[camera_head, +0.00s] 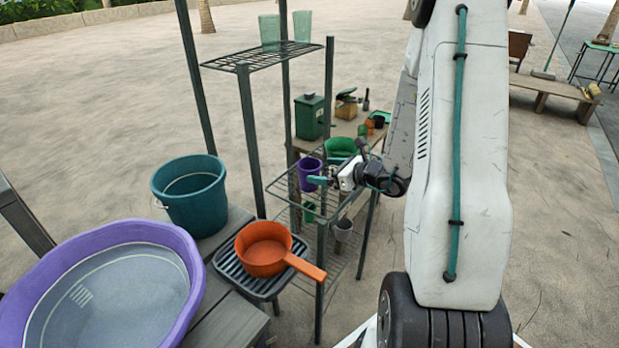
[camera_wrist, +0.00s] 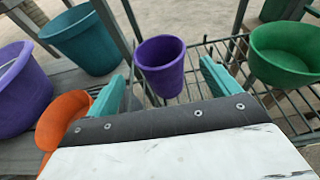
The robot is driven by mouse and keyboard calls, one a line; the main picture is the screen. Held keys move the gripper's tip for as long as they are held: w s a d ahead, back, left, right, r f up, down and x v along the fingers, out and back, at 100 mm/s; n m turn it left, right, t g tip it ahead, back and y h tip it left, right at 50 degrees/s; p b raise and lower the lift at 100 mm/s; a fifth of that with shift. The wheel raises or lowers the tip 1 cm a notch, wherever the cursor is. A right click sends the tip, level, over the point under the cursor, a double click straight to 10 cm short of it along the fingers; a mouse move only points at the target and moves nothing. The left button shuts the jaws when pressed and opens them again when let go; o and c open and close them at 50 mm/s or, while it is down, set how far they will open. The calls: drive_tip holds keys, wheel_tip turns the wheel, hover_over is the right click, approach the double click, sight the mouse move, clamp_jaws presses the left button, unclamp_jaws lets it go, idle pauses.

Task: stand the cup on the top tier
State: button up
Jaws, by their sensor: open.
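A purple cup (camera_head: 309,173) stands upright on the wire middle tier (camera_head: 289,187) of a dark metal rack. The cup also shows in the wrist view (camera_wrist: 161,66), centred ahead of my fingers. My gripper (camera_head: 318,181) is open at the middle tier, with teal fingers to either side of the cup's line in the wrist view (camera_wrist: 162,84). I cannot tell whether the fingers touch it.
A green bowl-like pot (camera_head: 340,147) stands right of the cup. An orange pan (camera_head: 263,250), teal bucket (camera_head: 190,198) and purple tub (camera_head: 182,268) stand left. Rack posts (camera_head: 250,140) rise close by.

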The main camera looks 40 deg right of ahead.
sight(301, 165)
drive_tip(key=x, duration=0.6)
drive_tip(key=shift+w+r, duration=0.2)
drive_tip(key=c, duration=1.1)
drive_tip(key=shift+r, duration=0.15)
drive_tip(key=shift+c, duration=0.2)
